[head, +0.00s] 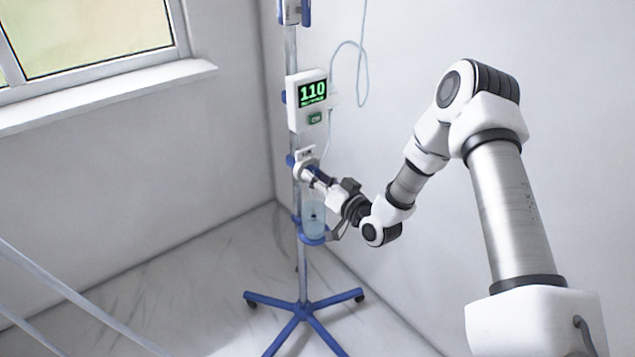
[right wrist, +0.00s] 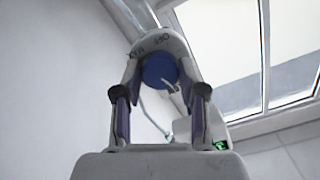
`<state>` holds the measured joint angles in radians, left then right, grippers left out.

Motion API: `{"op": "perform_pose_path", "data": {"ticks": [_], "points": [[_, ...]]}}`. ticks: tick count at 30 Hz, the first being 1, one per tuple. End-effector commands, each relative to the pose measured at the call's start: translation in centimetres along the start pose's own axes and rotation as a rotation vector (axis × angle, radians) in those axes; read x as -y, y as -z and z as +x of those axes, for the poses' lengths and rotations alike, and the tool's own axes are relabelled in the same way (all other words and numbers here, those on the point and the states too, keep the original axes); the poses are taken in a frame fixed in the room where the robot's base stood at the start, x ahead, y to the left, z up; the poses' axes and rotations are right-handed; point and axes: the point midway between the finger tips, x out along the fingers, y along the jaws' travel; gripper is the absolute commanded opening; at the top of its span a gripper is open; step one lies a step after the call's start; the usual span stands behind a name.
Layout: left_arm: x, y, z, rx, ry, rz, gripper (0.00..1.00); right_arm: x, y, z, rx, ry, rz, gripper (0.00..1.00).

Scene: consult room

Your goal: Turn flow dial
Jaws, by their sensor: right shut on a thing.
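The flow dial is on the pole of a wheeled stand. Its white plate (head: 305,153) shows just above my gripper in the head view. In the right wrist view, its blue knob (right wrist: 158,68) sits in front of the white plate (right wrist: 162,42), which bears dark marks too small to read. My right gripper (head: 307,172) is at the dial, with its two fingers (right wrist: 160,78) shut on the knob, one on each side. The gripper hides most of the knob in the head view. My left gripper is not in view.
Above the dial, a white pump box (head: 293,112) shows 110 in green on its display (head: 312,93). A clear bottle (head: 314,218) sits in a blue holder below the dial. The blue wheeled base (head: 302,309) stands on the floor near the wall corner. A thin tube (head: 363,70) hangs nearby.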

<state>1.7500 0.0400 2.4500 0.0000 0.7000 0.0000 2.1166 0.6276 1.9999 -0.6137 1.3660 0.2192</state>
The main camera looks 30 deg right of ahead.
Motion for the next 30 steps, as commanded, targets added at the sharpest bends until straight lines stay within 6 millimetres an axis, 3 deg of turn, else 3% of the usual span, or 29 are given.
{"op": "perform_pose_path", "data": {"ticks": [15,30], "points": [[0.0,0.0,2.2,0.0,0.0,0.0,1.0,0.0,0.0,0.1,-0.004,0.0,0.368,0.06],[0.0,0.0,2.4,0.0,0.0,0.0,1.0,0.1,0.2,0.1,-0.004,0.0,0.441,0.06]]}}
